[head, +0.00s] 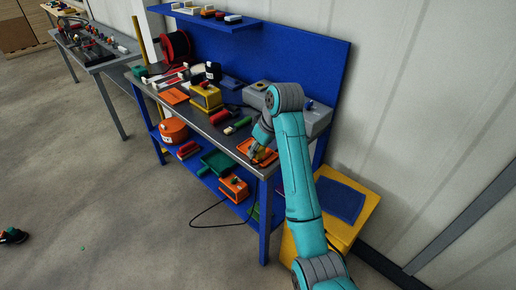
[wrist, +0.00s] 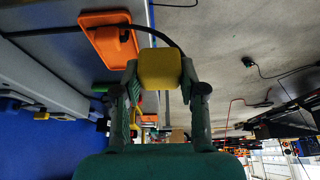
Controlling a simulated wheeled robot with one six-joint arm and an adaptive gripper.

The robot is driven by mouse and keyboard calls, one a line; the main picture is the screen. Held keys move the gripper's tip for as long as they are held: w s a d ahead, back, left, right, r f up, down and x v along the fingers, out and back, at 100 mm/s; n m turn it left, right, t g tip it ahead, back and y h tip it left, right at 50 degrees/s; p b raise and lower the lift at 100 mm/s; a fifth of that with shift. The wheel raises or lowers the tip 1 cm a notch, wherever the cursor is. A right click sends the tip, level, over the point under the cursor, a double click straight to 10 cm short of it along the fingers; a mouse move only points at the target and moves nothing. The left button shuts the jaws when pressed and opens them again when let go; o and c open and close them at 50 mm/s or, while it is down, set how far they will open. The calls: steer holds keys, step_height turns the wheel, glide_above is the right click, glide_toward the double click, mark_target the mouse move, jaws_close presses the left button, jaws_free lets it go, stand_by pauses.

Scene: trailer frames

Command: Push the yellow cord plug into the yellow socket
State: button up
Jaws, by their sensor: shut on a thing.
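My gripper (wrist: 160,88) is shut on the yellow plug (wrist: 160,67), with one finger on each side of it in the wrist view. A black cord (wrist: 60,30) runs behind the plug. In the head view my gripper (head: 262,151) is over the orange tray (head: 244,146) at the bench's right front. The plug is too small there to make out surely. A yellow box (head: 206,103) stands on the bench left of my gripper. I cannot tell whether it bears the yellow socket; no socket opening shows clearly.
The grey bench top (head: 205,122) also holds a green-handled tool (head: 238,125), a red cable reel (head: 175,47) and a grey box (head: 316,118) behind my arm. A cord (head: 213,226) loops below the front edge. A yellow bin (head: 350,224) stands at the right.

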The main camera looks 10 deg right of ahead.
steer(key=s+d+f+m+h, duration=0.1)
steer(key=s+f, duration=0.6)
steer(key=f, duration=0.9)
steer(key=s+d+f+m, duration=0.3)
steer(key=s+f, duration=0.5)
steer(key=f, duration=0.8)
steer(key=s+d+f+m+t+h, duration=0.1)
steer(key=s+d+f+m, duration=0.2)
steer(key=s+f, duration=0.5)
step_height(320, 180, down, 8)
steer(key=shift+f+h, duration=0.1)
steer(key=shift+h, duration=0.2)
steer(key=shift+s, duration=0.1)
